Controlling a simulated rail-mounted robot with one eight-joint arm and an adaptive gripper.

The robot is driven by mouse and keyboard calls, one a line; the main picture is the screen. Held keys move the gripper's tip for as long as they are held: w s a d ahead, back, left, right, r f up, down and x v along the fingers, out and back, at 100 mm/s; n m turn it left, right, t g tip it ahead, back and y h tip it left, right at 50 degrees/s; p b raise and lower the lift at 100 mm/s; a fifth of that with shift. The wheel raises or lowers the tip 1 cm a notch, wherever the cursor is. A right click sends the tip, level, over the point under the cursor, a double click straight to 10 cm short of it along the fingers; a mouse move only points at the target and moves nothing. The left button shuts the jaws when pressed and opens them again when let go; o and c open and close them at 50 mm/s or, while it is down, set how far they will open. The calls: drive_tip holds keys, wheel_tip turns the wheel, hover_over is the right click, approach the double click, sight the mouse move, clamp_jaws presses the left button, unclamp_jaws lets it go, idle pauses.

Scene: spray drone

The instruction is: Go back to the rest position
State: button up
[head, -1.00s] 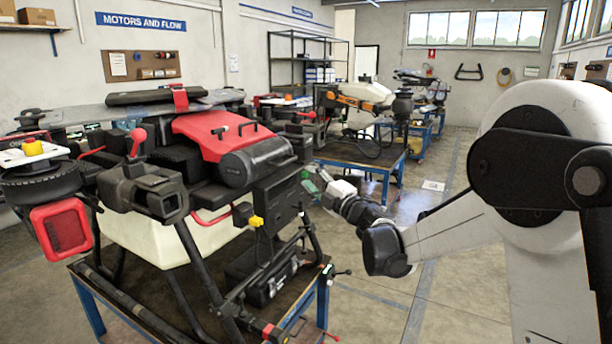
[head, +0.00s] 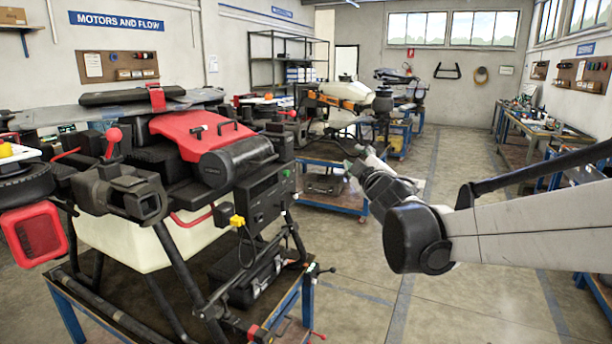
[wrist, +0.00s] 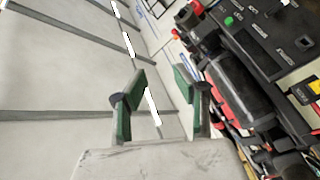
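My gripper shows in the wrist view (wrist: 158,92) with its two green-padded fingers apart and nothing between them. In the head view my arm reaches in from the right, and its wrist end is beyond the near drone's right side, with the fingers not clear to make out. The large spray drone (head: 215,135), with a red top cover and a white tank (head: 125,238), stands on a blue-framed workbench (head: 68,312) at the left. Its black box with a green button (wrist: 262,30) shows at the upper right of the wrist view, apart from the fingers.
A second drone with an orange arm (head: 345,90) stands on another bench behind. A workbench with tools (head: 545,128) runs along the right wall. The floor aisle (head: 455,160) between the benches is clear. Dark metal shelving (head: 285,60) stands at the back.

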drive_tip(key=s+d+f+m+g+h, duration=0.2)
drive_tip(key=s+d+f+m+g, duration=0.15)
drive_tip(key=s, duration=0.45)
drive_tip(key=s+d+f+m+g+h, duration=0.1)
drive_tip(key=s+d+f+m+g, duration=0.15)
drive_tip(key=s+f, duration=0.45)
drive_tip(key=s+d+f+m+g+h, duration=0.2)
drive_tip(key=s+d+m, duration=0.2)
drive_tip(key=s, duration=0.6)
drive_tip(key=s+a+f+m+g+y, duration=0.1)
drive_tip(key=s+f, duration=0.3)
drive_tip(key=s, duration=0.2)
drive_tip(key=s+a+f+m+g+y+b, duration=0.1)
drive_tip(key=s+f+g, duration=0.1)
drive_tip(key=s+f, duration=0.2)
drive_tip(key=s, duration=0.3)
drive_tip(key=shift+s+f+m, duration=0.2)
drive_tip(key=shift+f+m, duration=0.1)
drive_tip(key=shift+f, duration=0.05)
drive_tip(key=shift+o, duration=0.5)
drive_tip(key=shift+a, duration=0.1)
